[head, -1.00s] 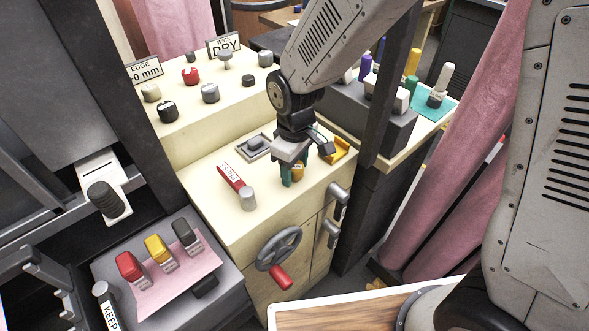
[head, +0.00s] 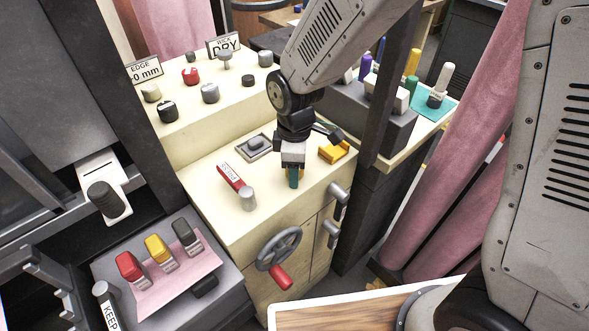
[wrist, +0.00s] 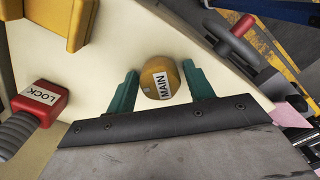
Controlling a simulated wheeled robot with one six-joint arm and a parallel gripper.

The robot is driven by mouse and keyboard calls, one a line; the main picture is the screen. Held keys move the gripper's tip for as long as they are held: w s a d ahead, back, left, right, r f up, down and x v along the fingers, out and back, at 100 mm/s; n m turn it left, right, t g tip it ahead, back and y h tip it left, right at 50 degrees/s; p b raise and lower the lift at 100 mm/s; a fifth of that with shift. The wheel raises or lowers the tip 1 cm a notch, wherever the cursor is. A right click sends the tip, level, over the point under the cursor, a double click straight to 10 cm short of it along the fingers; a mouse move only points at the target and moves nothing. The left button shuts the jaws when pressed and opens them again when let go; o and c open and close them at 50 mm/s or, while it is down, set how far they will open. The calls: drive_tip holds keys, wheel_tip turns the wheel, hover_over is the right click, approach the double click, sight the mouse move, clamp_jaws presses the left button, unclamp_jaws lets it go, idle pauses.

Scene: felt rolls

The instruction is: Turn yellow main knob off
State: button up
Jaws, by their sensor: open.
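The yellow main knob (wrist: 158,81) is round and carries a white MAIN label that reads upward along the picture. In the wrist view it lies between the two teal fingers of my gripper (wrist: 161,72). The gripper is open, with a gap visible on both sides of the knob. In the head view my gripper (head: 295,178) points down over the cream cabinet top (head: 215,228), near its right edge. There the knob is almost wholly hidden behind the fingers.
A yellow bracket (head: 334,151) is close on the right. A handwheel (head: 279,248) sits on the cabinet front.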

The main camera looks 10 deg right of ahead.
drive_tip(key=c, duration=1)
drive_tip(key=n, duration=0.4)
drive_tip(key=shift+n, duration=0.3)
drive_tip(key=n, duration=0.4)
